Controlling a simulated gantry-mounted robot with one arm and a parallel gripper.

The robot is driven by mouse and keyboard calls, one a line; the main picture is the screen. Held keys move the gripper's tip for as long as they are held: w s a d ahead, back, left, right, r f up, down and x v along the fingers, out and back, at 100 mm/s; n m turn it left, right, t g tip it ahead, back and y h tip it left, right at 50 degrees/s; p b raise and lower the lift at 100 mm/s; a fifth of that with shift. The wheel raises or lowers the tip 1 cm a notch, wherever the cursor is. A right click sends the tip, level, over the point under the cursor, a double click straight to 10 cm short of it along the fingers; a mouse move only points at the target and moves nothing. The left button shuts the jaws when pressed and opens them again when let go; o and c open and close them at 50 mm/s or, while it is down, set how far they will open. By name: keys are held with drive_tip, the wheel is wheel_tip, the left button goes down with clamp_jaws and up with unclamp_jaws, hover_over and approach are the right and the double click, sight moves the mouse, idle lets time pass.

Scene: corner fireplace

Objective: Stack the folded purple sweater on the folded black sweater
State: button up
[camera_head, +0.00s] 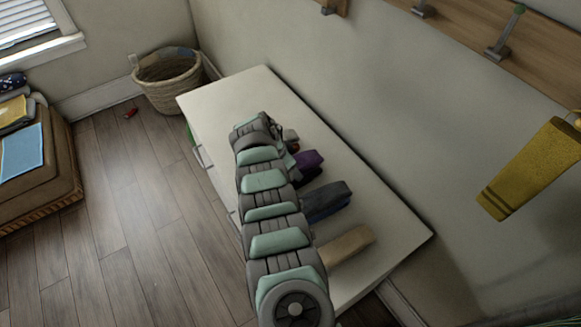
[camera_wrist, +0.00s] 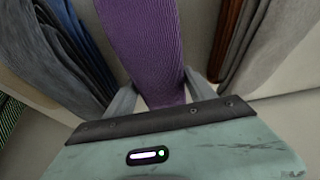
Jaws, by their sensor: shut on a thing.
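The folded purple sweater (camera_head: 309,162) is on the white bench top, partly hidden by my arm in the head view. In the wrist view, the purple sweater (camera_wrist: 145,45) runs between the two fingers of my gripper (camera_wrist: 162,92), which is shut on it. In the head view, a dark folded garment (camera_head: 330,192), the likeliest black sweater, lies nearer the camera with blue along its lower part. It shows dark grey at the left of the wrist view (camera_wrist: 50,50). I cannot tell if the purple sweater touches the bench.
The white bench (camera_head: 390,225) runs along the wall. A wicker basket (camera_head: 170,90) stands past the bench's far end. A yellow cloth (camera_head: 530,170) hangs at right.

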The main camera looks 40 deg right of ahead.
drive_tip(key=shift+f+b, duration=0.4)
drive_tip(key=o, duration=1.9)
drive_tip(key=shift+r, duration=0.15)
drive_tip(key=shift+p+v, duration=0.85)
drive_tip(key=shift+v, duration=0.65)
drive_tip(key=v, duration=0.7)
drive_tip(key=shift+a+r, duration=0.15)
drive_tip(key=shift+r, duration=0.1)
